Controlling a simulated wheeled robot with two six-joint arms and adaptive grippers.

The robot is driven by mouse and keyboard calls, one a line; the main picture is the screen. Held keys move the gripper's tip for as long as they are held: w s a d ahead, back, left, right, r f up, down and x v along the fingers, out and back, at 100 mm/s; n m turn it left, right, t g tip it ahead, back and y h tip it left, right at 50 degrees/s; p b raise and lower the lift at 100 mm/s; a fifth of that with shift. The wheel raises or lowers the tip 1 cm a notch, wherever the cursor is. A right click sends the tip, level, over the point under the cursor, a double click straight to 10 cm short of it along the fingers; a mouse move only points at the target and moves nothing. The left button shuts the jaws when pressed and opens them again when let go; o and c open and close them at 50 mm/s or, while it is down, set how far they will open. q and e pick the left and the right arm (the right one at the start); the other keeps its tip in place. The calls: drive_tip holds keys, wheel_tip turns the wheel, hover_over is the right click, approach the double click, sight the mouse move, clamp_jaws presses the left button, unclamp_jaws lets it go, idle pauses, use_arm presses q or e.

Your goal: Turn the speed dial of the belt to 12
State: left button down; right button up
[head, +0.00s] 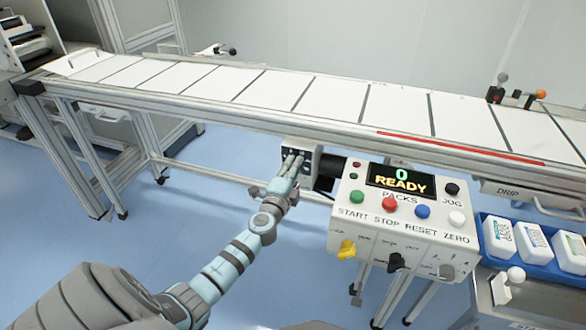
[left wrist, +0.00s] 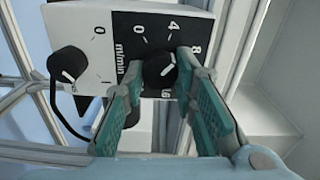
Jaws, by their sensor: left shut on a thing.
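The speed dial (left wrist: 158,71) is a round black knob on a black panel marked m/min in the left wrist view. The figures 0, 4, 8 and what looks like 16 stand around it; the dial's pointer is too small and covered to read surely. My left gripper (left wrist: 162,80) has its teal-padded fingers on both sides of the dial, shut on it. In the head view, my left gripper (head: 291,166) reaches the small dial box (head: 313,160) under the belt (head: 265,88) and hides the dial. My right gripper is not in view.
A second black knob (left wrist: 68,64), marked 0 and 1, sits left of the dial on a white panel. The control box (head: 410,222) reads 0 READY, with coloured buttons and knobs, close to the right. A blue tray (head: 566,268) with white packs stands at right.

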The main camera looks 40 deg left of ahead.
use_arm(q)
drive_tip(key=shift+s+a+f+m+p, duration=0.1)
drive_tip(key=shift+m+p, duration=0.1)
drive_tip(key=shift+m, duration=2.25)
drive_tip(key=shift+w+d+f+m+p, duration=0.1)
drive_tip(key=shift+m+p, duration=0.1)
drive_tip(key=shift+m, duration=2.3)
drive_tip(key=shift+s+a+f+m+p, duration=0.1)
drive_tip(key=shift+m+p, duration=0.1)
drive_tip(key=shift+m, duration=2.25)
drive_tip(key=c, duration=1.3)
unclamp_jaws()
drive_tip(key=shift+r, duration=0.1)
